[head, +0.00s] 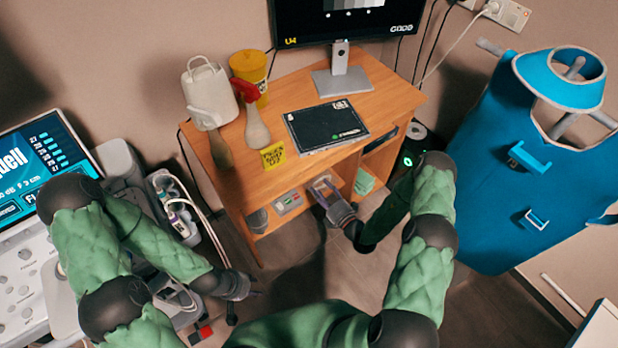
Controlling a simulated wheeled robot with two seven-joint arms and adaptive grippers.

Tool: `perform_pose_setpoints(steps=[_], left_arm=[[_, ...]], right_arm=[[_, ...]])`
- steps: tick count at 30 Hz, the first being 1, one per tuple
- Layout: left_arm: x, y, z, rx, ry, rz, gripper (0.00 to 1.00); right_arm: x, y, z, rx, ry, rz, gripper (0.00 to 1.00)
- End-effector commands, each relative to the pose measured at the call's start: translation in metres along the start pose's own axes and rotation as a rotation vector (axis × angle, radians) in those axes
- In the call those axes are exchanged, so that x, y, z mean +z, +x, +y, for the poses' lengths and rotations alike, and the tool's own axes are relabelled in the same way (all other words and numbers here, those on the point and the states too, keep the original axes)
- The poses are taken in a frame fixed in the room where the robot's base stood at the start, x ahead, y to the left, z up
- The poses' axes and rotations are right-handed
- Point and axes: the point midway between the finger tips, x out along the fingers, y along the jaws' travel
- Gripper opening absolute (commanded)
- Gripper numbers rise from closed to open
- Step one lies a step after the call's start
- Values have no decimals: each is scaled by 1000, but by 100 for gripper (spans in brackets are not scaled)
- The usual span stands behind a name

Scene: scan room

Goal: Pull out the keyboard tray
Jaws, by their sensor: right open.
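The wooden desk (300,89) stands against the wall. Below its top, a wooden front (272,187) on the left looks like the keyboard tray, close under the desktop; I see no clear handle on it. My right gripper (323,186) is open in front of the desk, below the desktop edge, with its fingers toward the lower shelf area. I cannot tell whether it touches anything. My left gripper (254,287) is low at the left, apart from the desk; its fingers are small and dark.
An ultrasound console (30,270) is at left, a blue apron (510,165) at right. Floor before the desk is open.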

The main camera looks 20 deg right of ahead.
Motion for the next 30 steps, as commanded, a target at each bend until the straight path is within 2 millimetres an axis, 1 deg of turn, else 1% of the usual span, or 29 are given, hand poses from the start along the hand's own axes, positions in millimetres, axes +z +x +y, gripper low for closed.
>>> perform_pose_setpoints(steps=[1, 6, 9, 12, 17, 25, 26, 27, 29, 30], left_arm=[[0, 5, -2, 0, 0, 0, 40], [0, 13, -4, 0, 0, 0, 40], [-1, 16, -6, 0, 0, 0, 40], [-1, 19, -7, 0, 0, 0, 40], [-1, 20, -7, 0, 0, 0, 40], [-1, 20, -7, 0, 0, 0, 40], [-1, 20, -7, 0, 0, 0, 40], [-1, 20, -7, 0, 0, 0, 40], [-1, 20, -7, 0, 0, 0, 40], [-1, 20, -7, 0, 0, 0, 40]], right_arm=[[-2, 11, -2, 1, -2, 5, 52], [-2, 40, -2, 2, -2, 5, 52], [-2, 55, -2, 1, -2, 4, 52], [-1, 65, -2, 1, -2, 3, 52], [-1, 73, -1, -1, 0, 2, 52], [-1, 74, 0, -1, 0, 1, 52], [-1, 74, 0, -1, 0, 1, 49], [-1, 74, 0, -1, 0, 1, 38], [-1, 74, 0, -1, 0, 2, 21], [-1, 74, 0, -1, 0, 2, 9]])
